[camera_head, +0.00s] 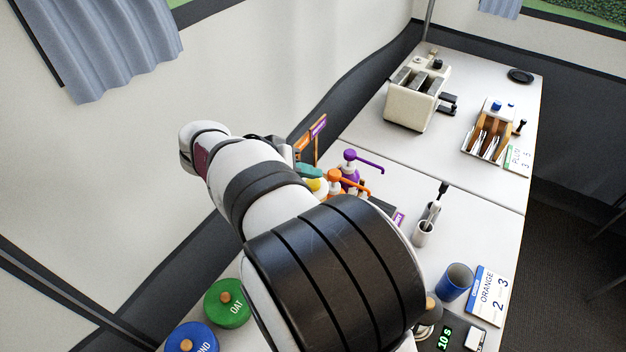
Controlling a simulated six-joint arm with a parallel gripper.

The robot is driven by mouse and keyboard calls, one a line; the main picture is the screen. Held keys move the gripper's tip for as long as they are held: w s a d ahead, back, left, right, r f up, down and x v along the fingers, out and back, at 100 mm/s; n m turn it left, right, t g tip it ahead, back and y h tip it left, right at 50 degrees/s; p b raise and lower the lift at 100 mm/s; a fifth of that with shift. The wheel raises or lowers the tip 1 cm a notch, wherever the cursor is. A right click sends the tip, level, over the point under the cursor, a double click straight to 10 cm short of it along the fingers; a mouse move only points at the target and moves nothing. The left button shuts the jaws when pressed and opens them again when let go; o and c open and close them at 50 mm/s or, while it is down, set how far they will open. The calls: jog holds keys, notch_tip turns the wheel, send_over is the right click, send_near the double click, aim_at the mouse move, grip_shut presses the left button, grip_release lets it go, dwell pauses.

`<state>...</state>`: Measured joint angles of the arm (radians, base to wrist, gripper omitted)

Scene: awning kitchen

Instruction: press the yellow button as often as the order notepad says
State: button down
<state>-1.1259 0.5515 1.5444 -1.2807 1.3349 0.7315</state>
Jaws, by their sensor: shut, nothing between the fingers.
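My gripper (301,163) is partly in view beyond my wrist, above the pump bottles. It is shut and empty, its fingertips largely hidden. A yellow rounded thing (317,186) shows just below it, mostly covered by my arm and a teal part; I cannot tell whether it is the yellow button or whether anything touches it. A white notepad card (489,296) at the lower right reads ORANGE, with 2 and 3 below. Another card (518,160) further back seems to read PLUM, its figures hard to read. I cannot tell which is the order notepad.
A purple pump bottle (350,173) and an orange pump (335,181) stand close by my gripper. A cream toaster-like machine (412,104) and wooden holder (489,135) stand behind.

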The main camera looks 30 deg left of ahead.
jog(key=shift+r, duration=0.2)
jog(key=shift+r, duration=2.5)
